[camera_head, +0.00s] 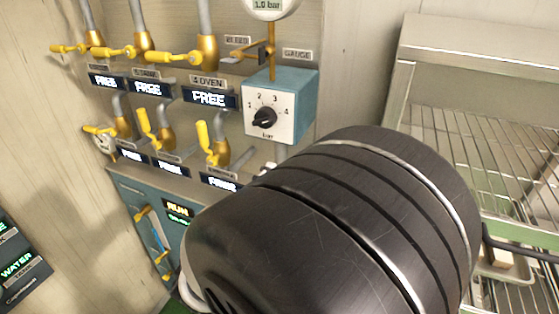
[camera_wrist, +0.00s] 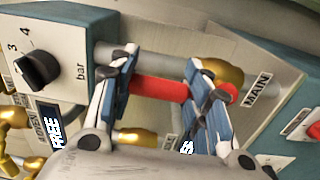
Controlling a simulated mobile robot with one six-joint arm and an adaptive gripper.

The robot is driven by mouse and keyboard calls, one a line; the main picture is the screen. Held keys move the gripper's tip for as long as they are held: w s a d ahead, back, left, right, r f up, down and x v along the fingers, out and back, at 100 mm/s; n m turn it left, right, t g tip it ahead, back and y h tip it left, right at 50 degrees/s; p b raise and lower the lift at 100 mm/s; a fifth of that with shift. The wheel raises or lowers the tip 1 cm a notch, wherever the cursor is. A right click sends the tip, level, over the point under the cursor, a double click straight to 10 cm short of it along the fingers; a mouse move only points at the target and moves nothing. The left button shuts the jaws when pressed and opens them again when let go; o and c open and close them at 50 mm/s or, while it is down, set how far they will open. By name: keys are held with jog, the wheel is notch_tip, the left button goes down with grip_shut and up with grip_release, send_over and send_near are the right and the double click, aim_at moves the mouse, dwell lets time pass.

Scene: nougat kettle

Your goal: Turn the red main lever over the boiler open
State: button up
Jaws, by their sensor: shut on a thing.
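The red main lever (camera_wrist: 160,90) shows in the wrist view as a red bar running across between my two fingers. Its right end shows again as a red tip beyond the right finger, next to a brass valve body (camera_wrist: 222,74) and the "MAIN" label (camera_wrist: 257,89). My gripper (camera_wrist: 160,68) is shut on the red lever, with one blue-padded finger on each side. In the head view my black arm link covers the lever and my gripper, so neither shows there.
A blue box with a black bar dial (camera_head: 264,118) is on the panel; this dial (camera_wrist: 38,69) is close left of my gripper in the wrist view. Several yellow-handled valves (camera_head: 147,128) with "FREE" displays line the panel. A wire rack (camera_head: 480,150) stands at the right.

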jog(key=o, duration=1.5)
jog(key=shift+o, duration=0.2)
jog(key=v, duration=0.7)
jog(key=shift+s, duration=0.25)
jog(key=shift+a, duration=0.1)
